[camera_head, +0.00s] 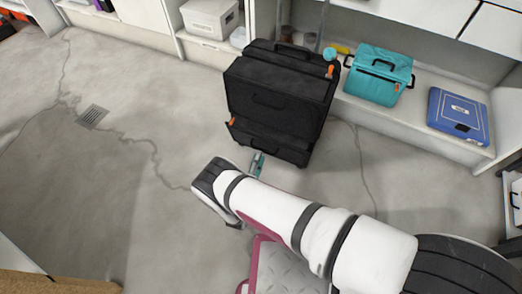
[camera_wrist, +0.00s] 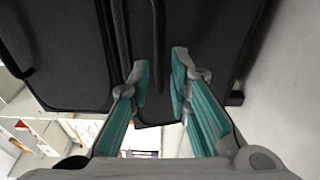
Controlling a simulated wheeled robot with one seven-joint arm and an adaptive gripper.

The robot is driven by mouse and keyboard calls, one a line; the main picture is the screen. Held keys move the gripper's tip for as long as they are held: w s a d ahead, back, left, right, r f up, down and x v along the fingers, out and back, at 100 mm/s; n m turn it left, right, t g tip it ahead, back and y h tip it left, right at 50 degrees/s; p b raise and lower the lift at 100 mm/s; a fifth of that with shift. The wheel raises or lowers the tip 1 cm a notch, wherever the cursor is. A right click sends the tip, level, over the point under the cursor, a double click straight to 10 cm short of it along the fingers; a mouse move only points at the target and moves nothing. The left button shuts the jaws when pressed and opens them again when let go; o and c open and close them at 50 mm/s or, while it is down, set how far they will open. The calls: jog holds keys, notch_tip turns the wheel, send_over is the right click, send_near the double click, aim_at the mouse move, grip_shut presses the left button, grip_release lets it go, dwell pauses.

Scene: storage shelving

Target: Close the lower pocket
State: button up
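A black suitcase-like case (camera_head: 275,85) stands upright on the floor, with a handle on top and orange tabs. Its lower pocket (camera_head: 268,143) is at the bottom front, and its top edge stands out from the body, so it looks partly open. My gripper (camera_head: 257,160) is low, just in front of the lower pocket; in this view its tips are small. In the wrist view the two teal fingers (camera_wrist: 160,68) are apart, with black case surface and a dark ridge beyond them. Nothing is clearly held. I cannot tell whether the fingers touch the case.
Behind the case is a low shelf (camera_head: 415,112) with a teal box (camera_head: 379,75) and a blue case (camera_head: 458,117). A white box (camera_head: 210,17) is at the upper left. The floor to the left is clear, with a drain (camera_head: 92,117).

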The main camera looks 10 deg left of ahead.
aim_at(262, 150)
jog(key=shift+w+d+b, duration=0.15)
jog(key=shift+w+d, duration=0.1)
jog(key=shift+w, duration=0.85)
jog(key=shift+w+d+b, duration=0.15)
jog(key=shift+w+d, duration=0.1)
jog(key=shift+w, duration=0.8)
grip_shut()
